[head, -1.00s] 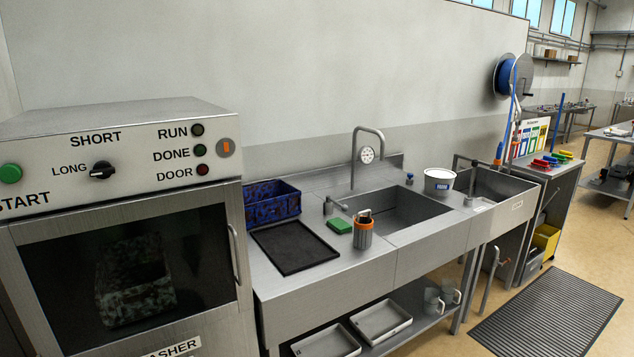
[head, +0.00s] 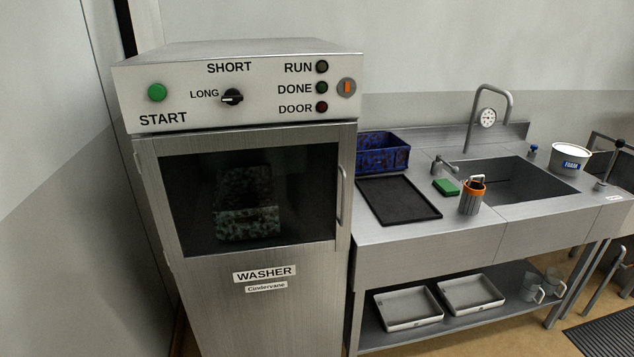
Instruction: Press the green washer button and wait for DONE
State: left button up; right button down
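The washer (head: 255,315) stands left of centre in the head view with its door shut. The green START button (head: 157,92) is at the left of its top panel. The black dial (head: 232,97) sits between it and the lamps, near the SHORT and LONG labels. The RUN lamp (head: 322,67), the DONE lamp (head: 322,87) and the DOOR lamp (head: 322,107) all look dark; DONE is dull green and DOOR dull red. A speckled crate (head: 247,205) shows behind the dark door window. Neither of my grippers is in view.
A steel sink bench (head: 420,235) adjoins the washer on the right. It carries a blue crate (head: 383,153), a black mat (head: 398,199), a green sponge (head: 446,187), an orange-banded container (head: 472,197) and a white tub (head: 570,158). A wall is close on the left.

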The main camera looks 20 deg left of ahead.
aim_at(157, 92)
jog(key=u, duration=1.4)
